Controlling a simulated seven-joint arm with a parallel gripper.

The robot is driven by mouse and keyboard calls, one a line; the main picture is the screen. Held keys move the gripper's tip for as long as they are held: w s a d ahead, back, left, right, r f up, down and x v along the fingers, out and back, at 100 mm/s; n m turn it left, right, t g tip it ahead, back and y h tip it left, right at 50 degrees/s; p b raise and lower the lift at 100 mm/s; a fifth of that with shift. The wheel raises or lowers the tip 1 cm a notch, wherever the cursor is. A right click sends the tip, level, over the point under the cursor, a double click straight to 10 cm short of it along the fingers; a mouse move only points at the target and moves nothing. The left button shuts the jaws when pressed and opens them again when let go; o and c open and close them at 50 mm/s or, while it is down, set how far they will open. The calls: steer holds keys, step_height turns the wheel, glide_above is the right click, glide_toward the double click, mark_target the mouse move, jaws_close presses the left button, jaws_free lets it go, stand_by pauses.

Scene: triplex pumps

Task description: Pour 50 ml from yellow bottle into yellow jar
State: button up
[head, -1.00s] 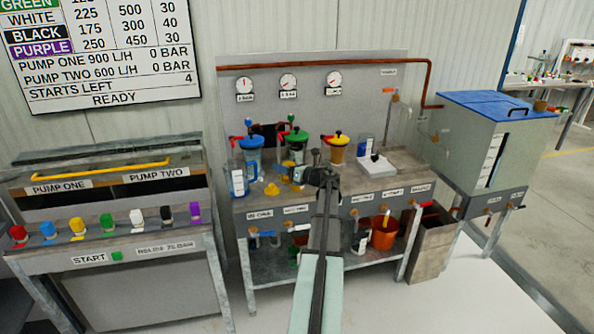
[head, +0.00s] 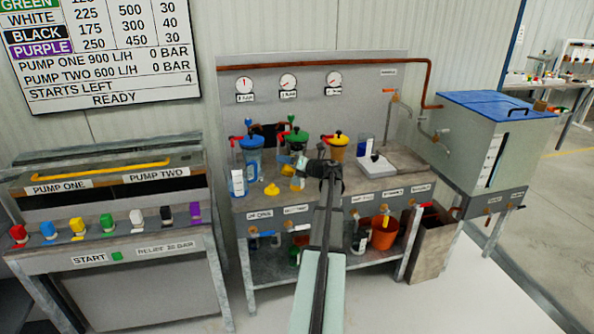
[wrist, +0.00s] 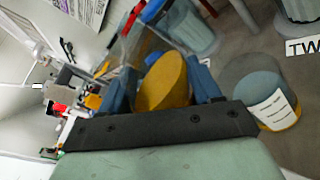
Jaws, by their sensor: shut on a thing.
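My gripper (head: 322,168) is above the front of the bench and shut on the yellow bottle. In the head view a pale, tilted part of the bottle (head: 300,163) shows left of the fingers. In the wrist view the bottle shows as a yellow round face (wrist: 163,82) between the blue fingers. Below it in the head view stands a small clear vessel with yellow contents (head: 297,183). It also shows in the wrist view, with a white label (wrist: 275,110), apart from the fingers. A yellow-lidded jar (head: 338,152) stands behind my gripper. I cannot see whether liquid flows.
A yellow cap (head: 271,189) lies on the bench. A blue-lidded jar (head: 251,151) and a green-lidded jar (head: 295,138) stand at the back. A white-labelled container (head: 238,183) is at the left. A scale (head: 376,166) is on the right. The bench right of it is clear.

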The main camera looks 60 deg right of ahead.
steer(key=shift+w+r+m, duration=0.1)
steer(key=shift+r+m, duration=0.15)
steer(key=shift+m, duration=0.15)
stand_by(1.1)
steer(key=shift+a+f+m+y, duration=0.2)
steer(key=shift+f+m, duration=0.15)
steer(key=shift+m, duration=0.4)
steer(key=shift+a+f+m+y, duration=0.2)
steer(key=shift+f+m, duration=0.1)
steer(key=shift+m, duration=0.45)
stand_by(3.4)
steer(key=shift+r+m, duration=0.35)
steer(key=shift+m, duration=0.15)
stand_by(1.1)
